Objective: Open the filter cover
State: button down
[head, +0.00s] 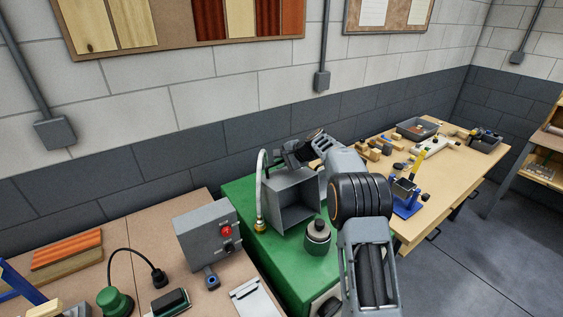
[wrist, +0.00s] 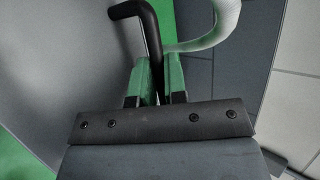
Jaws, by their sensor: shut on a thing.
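The grey filter housing (head: 296,205) sits on the green machine, and its hollow inside shows in the head view. A grey panel, which appears to be the filter cover (wrist: 70,60), fills the left of the wrist view. A black bent handle (wrist: 150,35) stands out from it. My gripper (wrist: 157,78) is shut on this handle, its green-sided fingertips on either side of the bar. In the head view my gripper (head: 290,152) is at the upper back edge of the housing. The cover's exact angle and hinge are hard to make out.
A pale hose (head: 262,180) rises just left of the housing; it also shows in the wrist view (wrist: 215,30). A dark canister (head: 317,237) stands in front on the green machine (head: 275,252). A grey control box (head: 208,237) is at left, a cluttered bench (head: 462,172) at right.

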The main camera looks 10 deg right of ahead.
jog(key=c, duration=1.2)
grip_release()
jog(key=b+v, duration=0.3)
jog(key=v, duration=1.1)
jog(key=shift+b, duration=0.3)
jog(key=shift+a, duration=0.1)
